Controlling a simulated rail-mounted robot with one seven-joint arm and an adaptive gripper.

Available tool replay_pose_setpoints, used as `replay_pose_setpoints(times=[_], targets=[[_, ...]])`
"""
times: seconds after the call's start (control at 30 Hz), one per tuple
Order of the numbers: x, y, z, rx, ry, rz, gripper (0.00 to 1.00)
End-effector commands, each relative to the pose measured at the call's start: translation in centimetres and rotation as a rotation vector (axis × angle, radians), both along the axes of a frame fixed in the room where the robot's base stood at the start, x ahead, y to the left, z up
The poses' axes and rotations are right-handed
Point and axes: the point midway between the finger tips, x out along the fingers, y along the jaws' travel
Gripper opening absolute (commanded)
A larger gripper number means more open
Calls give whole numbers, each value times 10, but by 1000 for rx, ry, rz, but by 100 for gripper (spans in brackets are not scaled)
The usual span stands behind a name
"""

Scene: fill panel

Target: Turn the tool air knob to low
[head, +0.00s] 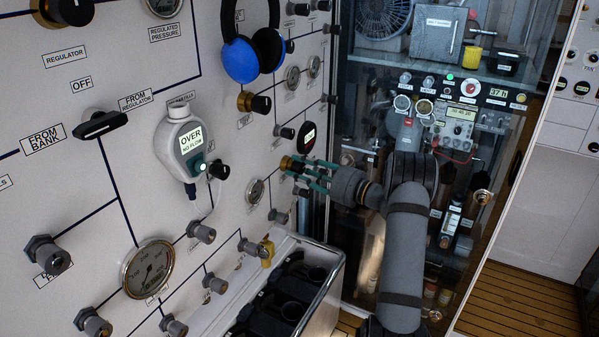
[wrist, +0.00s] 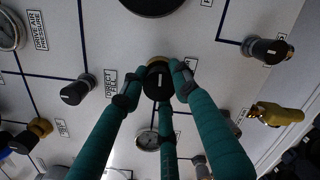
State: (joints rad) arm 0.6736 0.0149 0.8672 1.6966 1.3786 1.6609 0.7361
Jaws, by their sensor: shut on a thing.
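In the wrist view, a black knob with a brass base (wrist: 158,82) sits on the white panel between the teal fingers of my gripper (wrist: 158,88). The fingers are shut on the knob, touching its sides. In the head view my gripper (head: 305,172) reaches from the right to the panel, and the knob's brass part (head: 286,163) shows at the fingertips. A label beside the knob is partly hidden by a finger, so I cannot read the knob's name or setting.
A black knob (wrist: 75,92), a brass valve (wrist: 276,114) and another black knob (wrist: 268,50) surround the gripped knob. In the head view, blue headphones (head: 250,55) hang above, and a bin of black items (head: 318,274) stands below. A glass-fronted cabinet is close behind my arm.

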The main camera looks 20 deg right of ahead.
Motion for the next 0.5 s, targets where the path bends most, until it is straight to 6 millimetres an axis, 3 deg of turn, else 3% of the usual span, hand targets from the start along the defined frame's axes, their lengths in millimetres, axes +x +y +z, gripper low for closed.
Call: replay_pose_setpoints(times=[0.03, 0.5], targets=[[-2, 0, -10, -24, -6, 3, 3], [-1, -1, -16, -359, -242, 2, 3]])
